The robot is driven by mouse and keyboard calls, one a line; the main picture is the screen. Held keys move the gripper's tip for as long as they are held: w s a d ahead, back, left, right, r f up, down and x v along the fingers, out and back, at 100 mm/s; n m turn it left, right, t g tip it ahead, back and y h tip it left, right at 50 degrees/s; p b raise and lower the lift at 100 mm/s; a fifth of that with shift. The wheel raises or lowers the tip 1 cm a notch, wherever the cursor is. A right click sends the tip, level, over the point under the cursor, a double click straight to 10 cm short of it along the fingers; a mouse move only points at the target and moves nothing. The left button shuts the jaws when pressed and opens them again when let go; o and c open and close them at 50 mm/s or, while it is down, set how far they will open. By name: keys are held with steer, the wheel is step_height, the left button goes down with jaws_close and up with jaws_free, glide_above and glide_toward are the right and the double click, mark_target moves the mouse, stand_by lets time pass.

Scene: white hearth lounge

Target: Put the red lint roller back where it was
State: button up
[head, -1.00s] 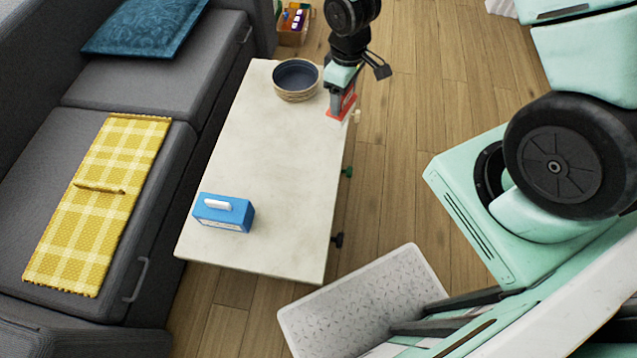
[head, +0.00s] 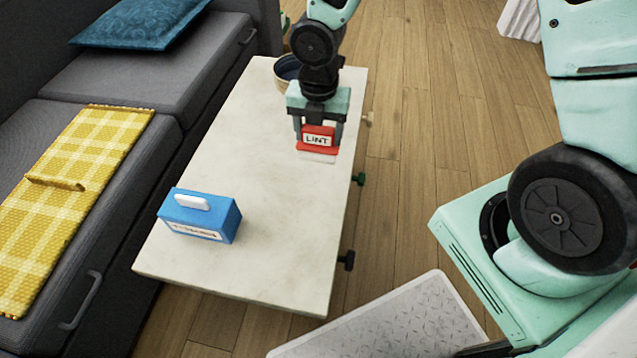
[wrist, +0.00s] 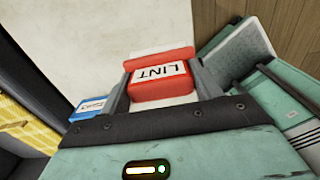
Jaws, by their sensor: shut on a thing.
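The red lint roller (head: 318,131) has a white label reading "LINT" and a white lower part. My gripper (head: 318,138) is shut on it, one finger on each side, over the far right part of the pale table. In the wrist view the lint roller (wrist: 162,81) sits between the fingers of my gripper (wrist: 164,86), label facing the camera. I cannot tell whether its white lower part touches the tabletop.
The pale low table (head: 265,190) holds a blue box (head: 199,215) at its near left and a bowl (head: 287,70) behind my arm. Dark, green and tan knobs line its right side. A grey sofa with a yellow plaid cloth (head: 70,165) stands left. Middle tabletop is clear.

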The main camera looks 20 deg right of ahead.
step_height(320, 180, down, 10)
steer(key=b, duration=0.4)
steer(key=shift+r, duration=0.2)
steer(key=shift+f, duration=0.1)
steer(key=o, duration=1)
steer(key=shift+c, duration=0.2)
step_height(320, 180, up, 12)
steer(key=p, duration=0.5)
steer(key=shift+p, duration=0.35)
steer(key=s+a+r+m, duration=0.3)
steer(key=s+r+m, duration=0.4)
steer(key=s+m, duration=0.3)
steer(key=s+a+r+m, duration=0.3)
steer(key=s+r+m, duration=0.4)
steer(key=s+m, duration=0.3)
steer(key=shift+a+r+m+y, duration=0.2)
steer(key=shift+m+y, duration=0.1)
steer(key=shift+m, duration=0.3)
steer(key=shift+r, duration=0.1)
